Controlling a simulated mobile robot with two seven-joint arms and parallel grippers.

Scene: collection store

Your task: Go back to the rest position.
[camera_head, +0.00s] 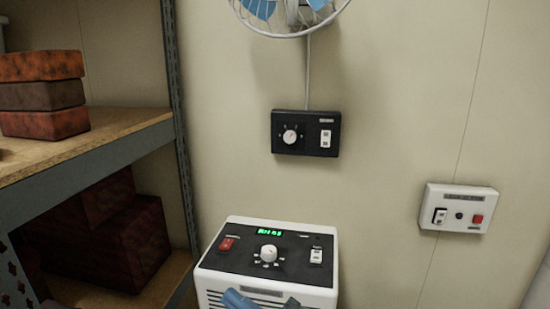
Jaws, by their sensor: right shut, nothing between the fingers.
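My right gripper (243,300) shows only in part at the bottom edge of the head view, as blue-grey pieces in front of the white unit's lower front. It is shut and holds nothing. The rest of it is cut off by the picture's edge. My left gripper is not in view.
A white unit (213,270) with a dark top panel, knob and lit green display stands below. A black control box (305,148), a white switch box (458,228) and a fan (288,30) are on the wall. Left, a shelf (125,122) holds reddish boxes (42,95).

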